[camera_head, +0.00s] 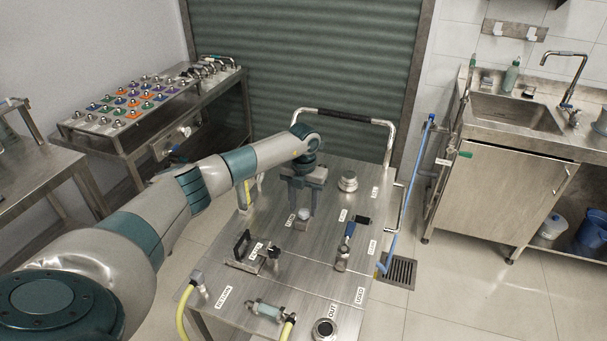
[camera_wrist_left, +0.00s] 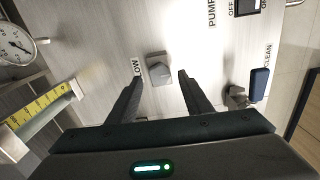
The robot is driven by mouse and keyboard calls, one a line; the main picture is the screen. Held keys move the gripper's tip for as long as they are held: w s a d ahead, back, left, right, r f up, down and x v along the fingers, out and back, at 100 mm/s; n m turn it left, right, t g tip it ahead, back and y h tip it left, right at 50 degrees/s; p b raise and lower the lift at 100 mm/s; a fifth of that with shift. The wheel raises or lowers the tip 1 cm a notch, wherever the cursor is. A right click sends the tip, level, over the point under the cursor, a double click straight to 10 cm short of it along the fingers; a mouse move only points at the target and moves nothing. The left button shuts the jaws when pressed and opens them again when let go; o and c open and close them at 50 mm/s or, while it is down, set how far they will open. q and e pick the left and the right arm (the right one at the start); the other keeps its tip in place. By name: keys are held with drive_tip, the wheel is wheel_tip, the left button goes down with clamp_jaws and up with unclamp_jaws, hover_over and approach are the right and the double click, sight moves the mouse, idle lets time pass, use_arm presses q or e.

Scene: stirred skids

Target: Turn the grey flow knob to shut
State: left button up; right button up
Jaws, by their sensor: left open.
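The grey flow knob (camera_head: 304,214) sits on the steel skid top (camera_head: 322,262), beside a label that reads as FLOW. My left gripper (camera_head: 302,206) is over the knob, pointing down, with its fingers apart. In the left wrist view, the knob (camera_wrist_left: 159,70) shows as a grey block between the two fingertips of the open left gripper (camera_wrist_left: 160,76), with clear space on both sides. I cannot tell from these frames how far down the fingertips reach beside it. My right gripper is not in view.
A blue-handled lever (camera_head: 350,229) and a round metal knob (camera_head: 348,182) stand right of the flow knob. A black-handled fitting (camera_head: 242,244) is at front left. A yellow hose (camera_head: 184,311) runs off the left edge. A gauge (camera_wrist_left: 15,44) shows at the wrist view's left.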

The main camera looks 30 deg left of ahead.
use_arm(q)
wheel_tip(320, 180, up, 16)
drive_tip(key=b, duration=0.4)
drive_tip(key=shift+f, duration=0.15)
idle(0.3)
drive_tip(key=shift+o, duration=0.2)
idle(0.6)
